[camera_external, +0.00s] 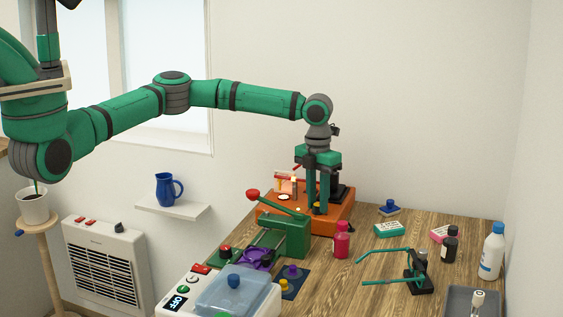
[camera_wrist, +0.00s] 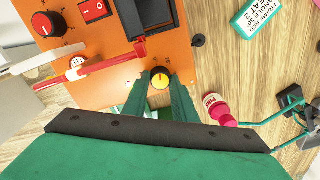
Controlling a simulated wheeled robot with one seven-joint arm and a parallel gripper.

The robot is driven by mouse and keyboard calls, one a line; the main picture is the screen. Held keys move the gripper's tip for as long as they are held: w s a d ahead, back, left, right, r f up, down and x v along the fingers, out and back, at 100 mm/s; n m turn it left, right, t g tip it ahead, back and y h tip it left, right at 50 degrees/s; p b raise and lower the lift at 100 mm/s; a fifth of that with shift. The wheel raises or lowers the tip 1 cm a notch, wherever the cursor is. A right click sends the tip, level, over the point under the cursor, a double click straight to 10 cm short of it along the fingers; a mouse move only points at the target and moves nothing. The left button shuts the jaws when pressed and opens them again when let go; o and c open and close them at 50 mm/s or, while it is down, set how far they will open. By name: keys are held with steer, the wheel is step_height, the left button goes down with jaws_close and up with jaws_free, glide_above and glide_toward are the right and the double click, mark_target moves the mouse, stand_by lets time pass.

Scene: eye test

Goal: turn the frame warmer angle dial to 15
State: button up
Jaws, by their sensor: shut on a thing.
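The orange frame warmer (camera_external: 330,222) stands at the back of the wooden table; its orange panel (camera_wrist: 115,60) fills the top of the wrist view. The yellow angle dial (camera_wrist: 160,79) sits near the panel's edge, with a dark pointer mark on its face pointing roughly up in the picture. Small marks around it are too small to read surely. My gripper (camera_wrist: 160,92) points down with its green fingers on either side of the dial, shut on it. In the external view, my gripper (camera_external: 317,203) is low over the warmer, and the dial is mostly hidden between the fingers.
A green press (camera_external: 290,237) with a red-knobbed lever stands in front. A pink bottle (camera_external: 342,240) stands close to the warmer. Green glasses frames (camera_external: 400,270) and bottles stand right.

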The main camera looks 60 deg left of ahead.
mark_target(318, 204)
steer(key=m, duration=0.4)
steer(key=shift+m, duration=1.6)
steer(key=o, duration=1)
steer(key=shift+o, duration=0.2)
steer(key=shift+r, duration=0.1)
step_height(318, 204, up, 11)
steer(key=shift+a, duration=0.2)
